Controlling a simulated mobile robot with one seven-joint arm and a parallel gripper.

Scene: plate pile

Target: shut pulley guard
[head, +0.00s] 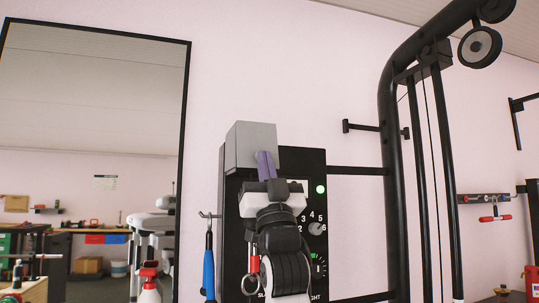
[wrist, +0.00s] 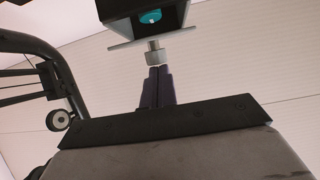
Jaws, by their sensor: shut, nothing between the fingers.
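A grey box-like housing (head: 250,146), likely the pulley guard, sits at the top of the black control panel (head: 313,172). In the wrist view the housing (wrist: 122,32) is seen from below, with a dark opening, a teal round part (wrist: 150,17) inside and a flat grey plate along its lower edge. A short metal knob (wrist: 155,55) hangs below that plate. My gripper (head: 264,154) is shut and points up in front of the housing. In the wrist view its fingertips (wrist: 158,68) are just under the knob; I cannot tell whether they touch it.
A black gym frame (head: 389,120) with a round pulley (head: 480,46) stands right of the panel. A blue-handled tool (head: 209,265) hangs left of the panel. A large mirror (head: 90,100) is on the left wall.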

